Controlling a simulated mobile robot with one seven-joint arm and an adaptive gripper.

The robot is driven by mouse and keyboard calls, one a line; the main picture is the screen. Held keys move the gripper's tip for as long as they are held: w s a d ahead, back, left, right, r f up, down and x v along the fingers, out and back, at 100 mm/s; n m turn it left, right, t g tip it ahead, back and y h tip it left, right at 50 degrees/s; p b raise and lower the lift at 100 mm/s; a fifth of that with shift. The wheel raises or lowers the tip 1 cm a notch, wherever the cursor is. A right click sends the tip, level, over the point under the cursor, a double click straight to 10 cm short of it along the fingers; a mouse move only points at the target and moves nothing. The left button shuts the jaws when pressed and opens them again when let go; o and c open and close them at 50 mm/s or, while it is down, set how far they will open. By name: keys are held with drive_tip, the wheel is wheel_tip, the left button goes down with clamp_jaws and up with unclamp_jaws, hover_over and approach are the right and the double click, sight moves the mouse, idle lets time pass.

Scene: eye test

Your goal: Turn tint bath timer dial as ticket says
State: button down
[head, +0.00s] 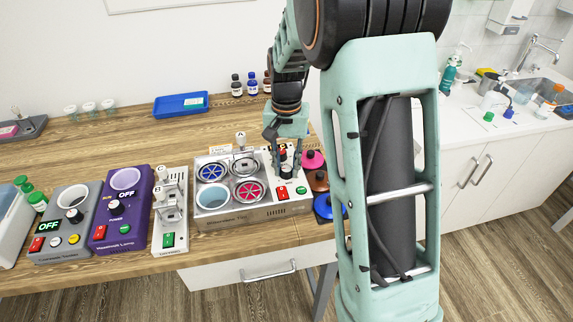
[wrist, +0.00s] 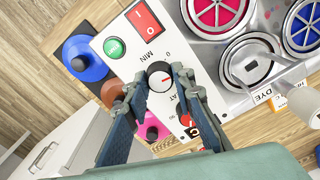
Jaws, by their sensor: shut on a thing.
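The tint bath (head: 250,213) is a metal box on the wooden counter with round wells, two holding pink and blue slotted discs.
A red switch (head: 283,194) and green button (head: 301,190) sit close to the dial. A purple heater (head: 121,208) and grey unit (head: 66,222) stand left. The counter behind is mostly clear around a blue tray (head: 181,104).

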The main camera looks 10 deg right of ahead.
sight(287, 169)
drive_tip(key=shift+m, duration=0.4)
drive_tip(key=c, duration=1.6)
unclamp_jaws()
wheel_tip(287, 169, up, 12)
drive_tip(key=shift+r, duration=0.1)
